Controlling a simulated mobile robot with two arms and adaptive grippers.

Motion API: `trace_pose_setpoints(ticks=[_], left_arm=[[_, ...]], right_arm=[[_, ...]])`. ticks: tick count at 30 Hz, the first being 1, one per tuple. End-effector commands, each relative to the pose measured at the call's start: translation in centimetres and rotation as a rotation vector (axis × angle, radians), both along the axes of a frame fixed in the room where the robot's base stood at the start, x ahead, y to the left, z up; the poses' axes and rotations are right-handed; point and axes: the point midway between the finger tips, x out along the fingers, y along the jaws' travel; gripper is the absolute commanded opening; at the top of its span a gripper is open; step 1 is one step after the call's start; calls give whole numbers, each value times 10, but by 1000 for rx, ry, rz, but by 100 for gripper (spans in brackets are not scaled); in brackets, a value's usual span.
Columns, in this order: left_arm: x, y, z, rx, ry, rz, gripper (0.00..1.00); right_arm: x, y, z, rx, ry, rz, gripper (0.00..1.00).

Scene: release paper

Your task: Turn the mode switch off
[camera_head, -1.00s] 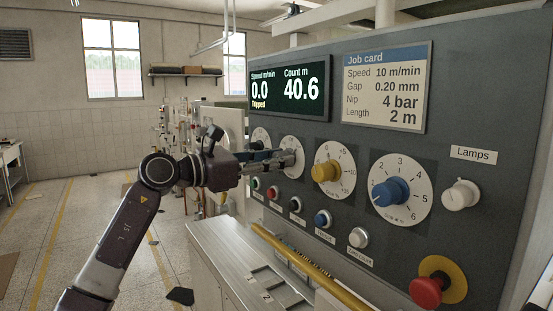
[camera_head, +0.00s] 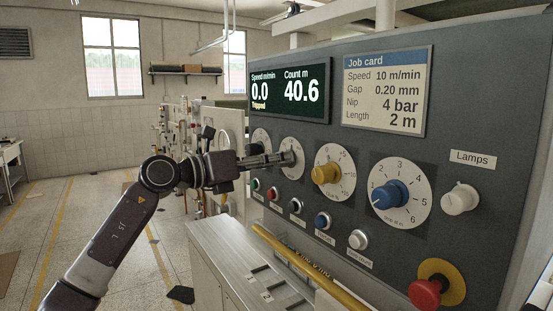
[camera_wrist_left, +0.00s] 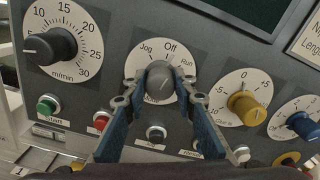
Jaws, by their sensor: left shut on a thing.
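The mode switch is a grey knob (camera_wrist_left: 160,82) on a round white dial (camera_wrist_left: 172,54) marked Jog, Off and Run in the left wrist view. My left gripper (camera_wrist_left: 160,96) has its two blue fingers on either side of this knob and is shut on it. I cannot tell clearly which mark the knob points to. In the head view my left gripper (camera_head: 284,159) reaches the panel from the left and its fingertips hide most of the knob, with the white dial (camera_head: 292,143) behind them. My right gripper is not in view.
A black speed knob (camera_wrist_left: 58,46) is left of the switch, a yellow knob (camera_head: 326,172) and blue knob (camera_head: 390,193) right. Buttons, including a red one (camera_head: 273,194), sit below. A red mushroom button (camera_head: 425,292) is lower right. The display (camera_head: 290,90) reads 0.0, Tripped. A yellow rail (camera_head: 310,268) runs below.

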Motion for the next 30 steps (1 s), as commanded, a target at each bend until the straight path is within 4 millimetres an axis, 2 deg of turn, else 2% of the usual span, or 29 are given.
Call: trace_pose_setpoints(ticks=[12,28,29,30], left_arm=[[1,2,3,-107,149,3,1],[1,2,3,-120,166,3,1],[1,2,3,-120,166,3,28],[1,2,3,-120,166,3,33]], right_arm=[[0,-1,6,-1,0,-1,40],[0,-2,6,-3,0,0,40],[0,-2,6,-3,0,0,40],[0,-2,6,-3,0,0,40]])
